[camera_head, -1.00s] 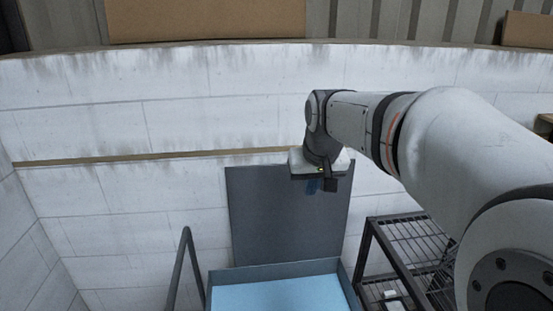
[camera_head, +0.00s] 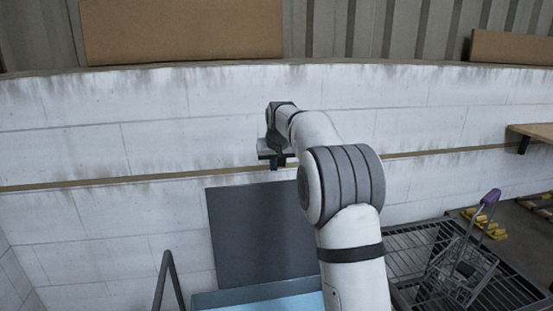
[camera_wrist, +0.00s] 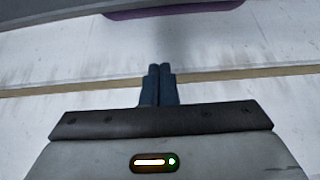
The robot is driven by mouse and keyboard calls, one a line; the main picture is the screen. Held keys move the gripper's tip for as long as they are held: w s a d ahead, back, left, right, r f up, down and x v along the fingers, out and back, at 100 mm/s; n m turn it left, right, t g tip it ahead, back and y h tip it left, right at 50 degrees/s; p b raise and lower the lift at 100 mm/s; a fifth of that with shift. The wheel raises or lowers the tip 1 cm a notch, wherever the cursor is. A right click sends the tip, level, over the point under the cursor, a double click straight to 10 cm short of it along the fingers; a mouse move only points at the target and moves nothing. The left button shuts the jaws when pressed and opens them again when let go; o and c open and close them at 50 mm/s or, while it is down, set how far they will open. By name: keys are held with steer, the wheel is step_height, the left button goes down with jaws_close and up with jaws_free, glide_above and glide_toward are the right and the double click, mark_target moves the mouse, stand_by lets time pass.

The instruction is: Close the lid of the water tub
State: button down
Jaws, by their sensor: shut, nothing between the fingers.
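The water tub (camera_head: 207,299) is at the bottom of the head view, a grey rim around light blue water (camera_head: 260,304). Its dark grey lid (camera_head: 258,236) stands upright at the tub's back edge, open, near the white wall. My gripper (camera_head: 278,163) is above the lid's top edge and apart from it in the picture; how far in front or behind I cannot tell. In the wrist view the blue fingers (camera_wrist: 159,82) are together with nothing between them, facing the wall. My arm hides the tub's right side and the lid's right edge.
A dark metal rack (camera_head: 420,255) stands right of the tub, with a small wire cart (camera_head: 462,268) there. A grey rail (camera_head: 167,280) is left of the tub. The white block wall (camera_head: 90,215) runs behind everything.

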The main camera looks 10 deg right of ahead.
steer(key=f, duration=0.1)
steer(key=s+f+p, duration=0.1)
steer(key=f, duration=0.3)
steer(key=shift+s+p, duration=0.25)
steer(key=shift+p, duration=0.1)
steer(key=shift+f, duration=0.1)
